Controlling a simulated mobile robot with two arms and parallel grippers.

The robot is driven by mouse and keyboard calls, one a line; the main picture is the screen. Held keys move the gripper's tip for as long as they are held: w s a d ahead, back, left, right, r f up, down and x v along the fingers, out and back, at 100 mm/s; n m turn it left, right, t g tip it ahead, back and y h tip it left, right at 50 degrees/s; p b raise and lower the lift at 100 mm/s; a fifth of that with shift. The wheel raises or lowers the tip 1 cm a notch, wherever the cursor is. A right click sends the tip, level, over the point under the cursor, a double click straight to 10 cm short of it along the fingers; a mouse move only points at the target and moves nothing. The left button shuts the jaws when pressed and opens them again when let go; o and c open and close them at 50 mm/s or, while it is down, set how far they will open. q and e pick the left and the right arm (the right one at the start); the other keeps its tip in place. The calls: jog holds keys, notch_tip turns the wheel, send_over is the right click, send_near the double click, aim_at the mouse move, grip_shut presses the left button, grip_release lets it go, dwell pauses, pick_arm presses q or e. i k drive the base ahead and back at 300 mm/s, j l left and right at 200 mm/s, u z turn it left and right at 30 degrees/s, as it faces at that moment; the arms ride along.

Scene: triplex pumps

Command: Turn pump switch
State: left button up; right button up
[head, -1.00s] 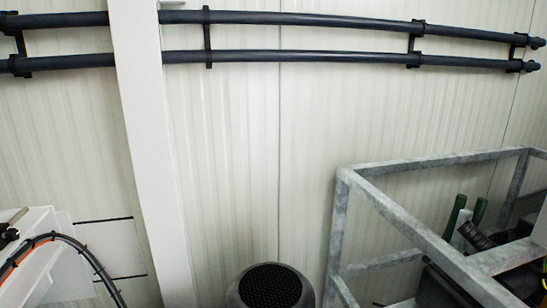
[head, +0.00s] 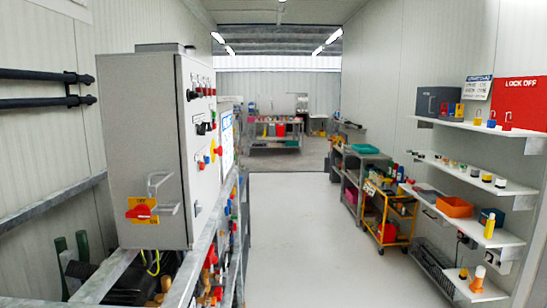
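A grey control cabinet (head: 150,150) stands at the left in the head view. A red rotary switch on a yellow plate (head: 142,211) sits low on the side facing me, with a metal handle or bracket beside it. The cabinet's right-hand face, seen at a steep angle, carries several knobs and lamps, including a red knob on yellow (head: 217,150). I cannot tell which of these is the pump switch. Neither of my grippers is in view.
A galvanised metal frame (head: 103,277) runs below and beside the cabinet. A clear floor aisle (head: 290,230) leads ahead. Wall shelves (head: 480,183) with padlocks and bins line the right, with a yellow cart (head: 388,218) and grey carts beyond. A table stands at the far end.

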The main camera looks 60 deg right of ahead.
aim_at(201, 129)
jog(key=k+z, duration=0.1)
jog(key=z, duration=1.3)
jog(key=i+l, duration=0.1)
jog(key=l, duration=0.25)
jog(key=i+l+z, duration=0.1)
jog(key=l, duration=0.25)
jog(key=i+l, duration=0.1)
jog(key=l, duration=0.2)
jog(key=l+z, duration=0.05)
